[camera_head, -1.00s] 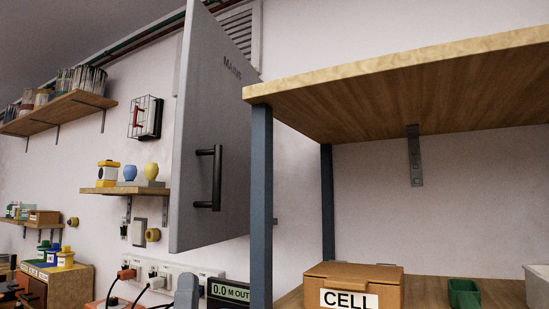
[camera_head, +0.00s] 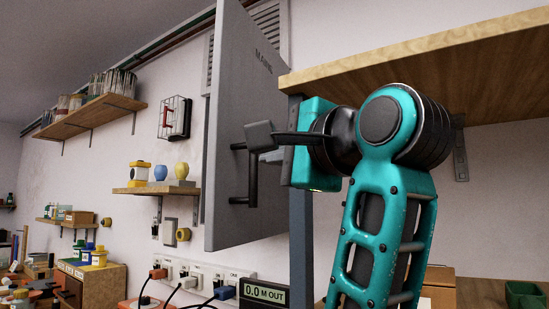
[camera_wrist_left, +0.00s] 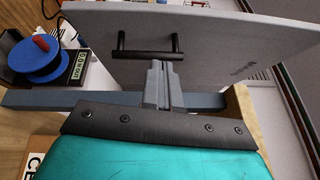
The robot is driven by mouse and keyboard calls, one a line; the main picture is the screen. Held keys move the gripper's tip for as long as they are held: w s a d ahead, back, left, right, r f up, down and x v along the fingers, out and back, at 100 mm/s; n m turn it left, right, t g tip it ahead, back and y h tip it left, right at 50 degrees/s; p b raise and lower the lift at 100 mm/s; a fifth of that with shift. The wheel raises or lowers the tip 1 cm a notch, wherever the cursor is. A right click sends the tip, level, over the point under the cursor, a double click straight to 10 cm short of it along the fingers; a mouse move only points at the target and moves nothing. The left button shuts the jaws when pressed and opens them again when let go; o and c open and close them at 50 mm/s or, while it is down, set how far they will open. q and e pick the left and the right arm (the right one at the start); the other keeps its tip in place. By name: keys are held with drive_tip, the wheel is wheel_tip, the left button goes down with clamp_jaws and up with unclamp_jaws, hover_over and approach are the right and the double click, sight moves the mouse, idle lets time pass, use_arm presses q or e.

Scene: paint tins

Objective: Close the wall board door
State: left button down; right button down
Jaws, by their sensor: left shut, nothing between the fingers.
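The wall board door (camera_head: 240,130) is a grey panel marked MAINS, standing open and jutting out from the wall. Its black bar handle (camera_head: 253,178) is on the face towards the shelf unit. My left gripper (camera_head: 258,136) is shut and empty, by the upper end of the handle in the head view. In the left wrist view the closed fingers (camera_wrist_left: 158,76) point at the door (camera_wrist_left: 215,45), with their tips close to the handle (camera_wrist_left: 148,54); I cannot tell whether they touch. The board behind the door is mostly hidden. My right gripper is not in view.
A wooden shelf unit (camera_head: 400,62) with a blue-grey post (camera_head: 301,235) stands right beside the door and my arm. Below are a socket strip (camera_head: 200,276) with plugs and a meter display (camera_head: 264,295). A small shelf (camera_head: 150,190) with jars is left of the door.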

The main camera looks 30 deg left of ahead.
use_arm(q)
drive_tip(key=w+a+r+t+h+p, duration=0.1)
drive_tip(key=w+a+t+h, duration=0.1)
drive_tip(key=w+a, duration=0.2)
drive_tip(key=shift+w+r+m, duration=0.3)
drive_tip(key=shift+w, duration=0.4)
drive_tip(key=shift+a, duration=0.25)
